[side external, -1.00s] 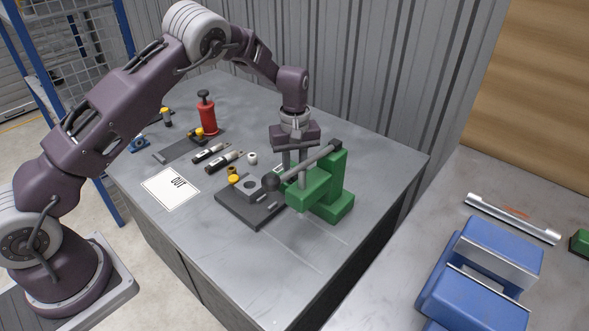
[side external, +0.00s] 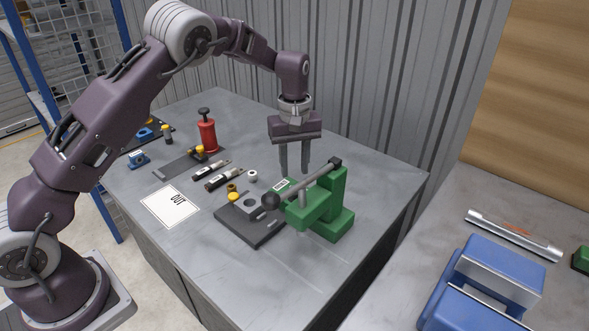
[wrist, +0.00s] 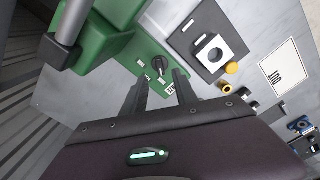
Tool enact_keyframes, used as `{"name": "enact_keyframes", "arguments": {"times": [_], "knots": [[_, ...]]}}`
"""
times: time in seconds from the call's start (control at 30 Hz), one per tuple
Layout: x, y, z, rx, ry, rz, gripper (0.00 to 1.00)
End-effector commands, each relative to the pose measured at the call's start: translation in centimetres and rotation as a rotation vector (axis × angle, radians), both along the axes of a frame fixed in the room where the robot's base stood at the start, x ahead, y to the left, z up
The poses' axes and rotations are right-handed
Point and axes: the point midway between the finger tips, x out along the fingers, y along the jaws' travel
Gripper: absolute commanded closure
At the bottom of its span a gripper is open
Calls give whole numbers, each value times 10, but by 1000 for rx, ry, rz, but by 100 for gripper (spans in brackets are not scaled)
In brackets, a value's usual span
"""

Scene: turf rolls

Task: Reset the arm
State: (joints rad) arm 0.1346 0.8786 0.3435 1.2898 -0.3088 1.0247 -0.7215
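My gripper (side external: 294,172) hangs pointing down above the table, behind and above the green press (side external: 342,185). Its two fingers are apart with nothing visible between them. In the wrist view, the open gripper (wrist: 160,80) shows above the press's green base, with a dark knob (wrist: 160,66) and small white labels in sight beyond the fingertips. The fingertips look clear of the press in the side view.
A dark plate (side external: 240,232) with a grey block lies before the press. A corrugated wall (side external: 380,90) rises behind. Blue blocks (side external: 492,272) sit on another table.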

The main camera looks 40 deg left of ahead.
Motion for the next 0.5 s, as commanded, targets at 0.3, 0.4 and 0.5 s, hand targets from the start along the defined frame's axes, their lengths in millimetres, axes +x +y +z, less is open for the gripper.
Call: {"name": "enact_keyframes", "arguments": {"times": [0.3, 0.4, 0.5], "knots": [[-70, -7, 128, -57, -143, -205, 65], [-132, -13, 179, -51, -227, -365, 65], [-201, -19, 208, -11, -312, -538, 65]]}}
